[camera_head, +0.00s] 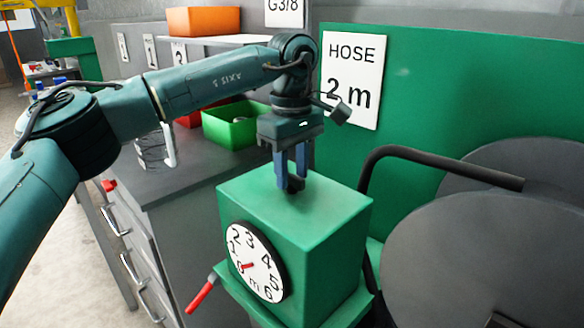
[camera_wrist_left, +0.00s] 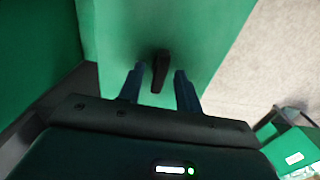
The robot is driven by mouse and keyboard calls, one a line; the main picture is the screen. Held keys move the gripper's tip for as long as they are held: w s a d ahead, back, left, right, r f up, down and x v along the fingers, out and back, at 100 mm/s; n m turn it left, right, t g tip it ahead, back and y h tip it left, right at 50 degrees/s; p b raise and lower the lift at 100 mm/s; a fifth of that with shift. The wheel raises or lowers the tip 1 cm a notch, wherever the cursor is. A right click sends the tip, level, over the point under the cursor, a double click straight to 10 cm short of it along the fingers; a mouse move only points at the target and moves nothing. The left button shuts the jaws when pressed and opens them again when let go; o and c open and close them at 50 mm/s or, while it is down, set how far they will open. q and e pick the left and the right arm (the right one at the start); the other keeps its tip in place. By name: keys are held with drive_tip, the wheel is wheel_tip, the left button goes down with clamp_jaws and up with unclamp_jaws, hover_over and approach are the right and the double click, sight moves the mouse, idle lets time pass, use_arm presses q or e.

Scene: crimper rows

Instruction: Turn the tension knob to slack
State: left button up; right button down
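The tension knob is a small black bar-shaped knob on top of the green box (camera_head: 310,208). In the left wrist view the knob (camera_wrist_left: 160,68) shows between my fingertips, with a gap on either side. In the head view it is mostly hidden behind the fingers. My left gripper (camera_head: 291,184) points down at the box top, its blue fingers open around or just above the knob; I cannot tell how deep they reach. It also shows in the left wrist view (camera_wrist_left: 158,76). No slack or tension marking is readable. My right gripper is not in view.
A dial (camera_head: 255,262) with a red pointer and a red-handled lever (camera_head: 202,294) are on the box's front. A black bent bar (camera_head: 440,160) and grey discs (camera_head: 480,255) stand right. A "HOSE 2 m" sign (camera_head: 351,75) hangs behind. A green bin (camera_head: 235,124) sits on the bench left.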

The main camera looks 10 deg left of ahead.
use_arm(q)
drive_tip(key=shift+c, duration=0.2)
clamp_jaws()
